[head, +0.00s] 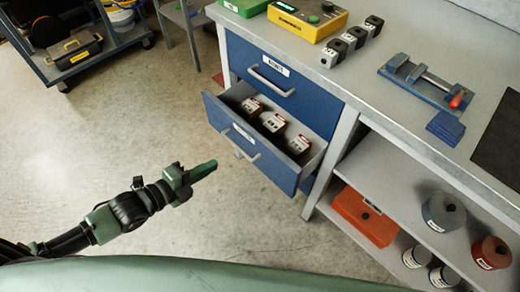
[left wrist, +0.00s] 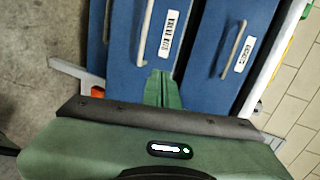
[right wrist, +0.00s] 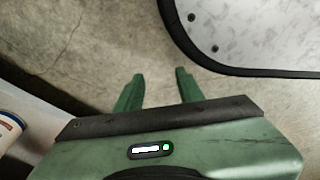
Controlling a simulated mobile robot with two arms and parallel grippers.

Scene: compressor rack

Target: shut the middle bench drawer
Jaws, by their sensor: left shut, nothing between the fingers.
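The middle bench drawer (head: 262,152) stands pulled out from the blue bench in the head view. Its front has a light bar handle (head: 240,143) and a label, and several small boxes (head: 274,123) lie inside. My left gripper (head: 207,168) is shut and empty, in front of and below the drawer front, apart from it in the head view. In the left wrist view its shut fingertips (left wrist: 162,80) point at the blue drawer fronts, overlapping the labelled middle one (left wrist: 148,45); any contact is unclear. My right gripper (right wrist: 158,85) is open and empty above the floor.
The top drawer (head: 280,82) is shut. Right of the drawers are open shelves with an orange case (head: 366,215) and several cans. A vise (head: 425,82) sits on the benchtop. A cart (head: 85,55) stands far left. Floor before the drawers is clear.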

